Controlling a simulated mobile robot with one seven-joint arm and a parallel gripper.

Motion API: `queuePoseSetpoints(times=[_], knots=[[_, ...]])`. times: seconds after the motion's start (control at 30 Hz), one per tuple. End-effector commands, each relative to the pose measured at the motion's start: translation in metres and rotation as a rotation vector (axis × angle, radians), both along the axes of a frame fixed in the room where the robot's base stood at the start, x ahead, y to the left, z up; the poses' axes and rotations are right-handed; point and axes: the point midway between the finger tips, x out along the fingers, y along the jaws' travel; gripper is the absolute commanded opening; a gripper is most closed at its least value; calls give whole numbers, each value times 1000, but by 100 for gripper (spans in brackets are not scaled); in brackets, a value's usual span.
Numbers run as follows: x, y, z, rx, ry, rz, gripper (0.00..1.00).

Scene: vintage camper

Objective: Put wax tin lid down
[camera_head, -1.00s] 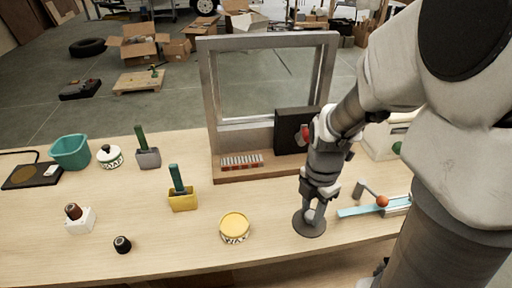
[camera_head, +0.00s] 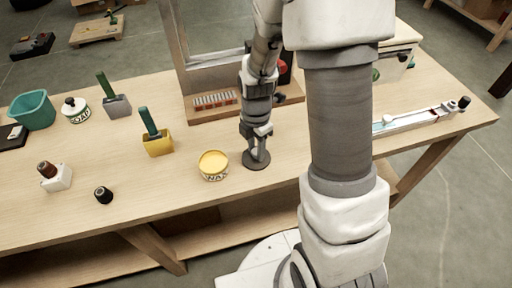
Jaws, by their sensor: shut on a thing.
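The wax tin (camera_head: 213,168) stands upright near the bench's front edge, with its yellow top face showing and "WAX" lettering on its side. My gripper (camera_head: 257,150) points down just right of the tin. It is shut on the wax tin lid (camera_head: 256,160), a flat dark grey disc, roughly level. The lid is low over the bench, beside and apart from the tin. I cannot tell whether its underside touches the wood. The fingertips are small and partly merge with the lid's handle.
A yellow holder with a green-handled tool (camera_head: 158,146) stands left of the tin. A dark-topped white block (camera_head: 57,178) and a small dark knob (camera_head: 103,195) are further left. A wooden-based frame (camera_head: 213,112) stands behind. A rail device (camera_head: 420,116) lies right. Bare wood lies in front.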

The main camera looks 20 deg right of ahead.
Motion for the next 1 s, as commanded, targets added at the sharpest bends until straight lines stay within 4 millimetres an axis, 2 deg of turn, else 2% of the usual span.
queuePoseSetpoints(times=[0.23,0.27,0.4,0.43,0.77,0.87,1.0], knots=[[0,0,-4,0,0,0,0],[0,0,-4,0,0,1,37],[0,0,-2,0,0,1,62],[0,0,-2,0,0,1,65],[0,0,0,0,-1,1,65],[1,0,9,1,-4,0,65],[1,-1,35,0,-8,1,65]])
